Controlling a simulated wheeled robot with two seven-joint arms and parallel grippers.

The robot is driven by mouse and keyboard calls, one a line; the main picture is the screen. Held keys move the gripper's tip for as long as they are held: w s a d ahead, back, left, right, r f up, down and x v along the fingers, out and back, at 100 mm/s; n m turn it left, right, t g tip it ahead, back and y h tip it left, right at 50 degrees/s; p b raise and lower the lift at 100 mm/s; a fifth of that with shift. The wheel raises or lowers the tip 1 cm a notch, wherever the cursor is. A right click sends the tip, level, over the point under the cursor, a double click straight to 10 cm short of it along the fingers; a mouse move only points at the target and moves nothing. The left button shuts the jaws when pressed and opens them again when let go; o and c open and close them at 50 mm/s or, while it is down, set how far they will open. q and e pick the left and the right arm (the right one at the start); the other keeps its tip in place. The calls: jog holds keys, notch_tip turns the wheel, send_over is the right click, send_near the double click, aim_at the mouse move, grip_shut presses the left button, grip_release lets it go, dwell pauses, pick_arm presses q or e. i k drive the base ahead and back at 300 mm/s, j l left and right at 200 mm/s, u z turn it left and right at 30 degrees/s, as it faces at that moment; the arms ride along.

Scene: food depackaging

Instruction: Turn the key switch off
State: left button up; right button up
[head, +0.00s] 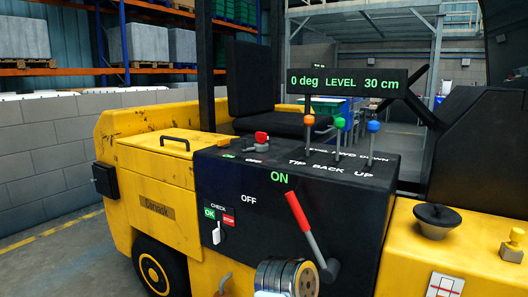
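A small switch with a red top and grey base (261,139) stands on top of the black console (320,215). Small ON and OFF labels sit in front of it; I take it for the key switch, but its turn position is too small to tell. On the console's front face a red-handled lever (300,213) leans up and left, its tip just below the large green ON label (279,177). A white OFF label (248,198) is lower left of that.
Three levers with orange (309,120), green (339,123) and blue (373,126) knobs stand under a display reading 0 deg, LEVEL, 30 cm (347,82). A check toggle (217,233) is on the front left.

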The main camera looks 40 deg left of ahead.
aim_at(257, 147)
jog(key=u, duration=1.55)
jog(key=i+j, duration=0.15)
jog(key=j, duration=0.2)
jog(key=i+j+z, duration=0.15)
jog(key=j, duration=0.2)
jog(key=i+j, duration=0.15)
jog(key=j, duration=0.2)
jog(key=i+j+z, duration=0.1)
jog(key=j, duration=0.3)
jog(key=i+j+z, duration=0.1)
jog(key=j, duration=0.25)
jog(key=i, duration=0.05)
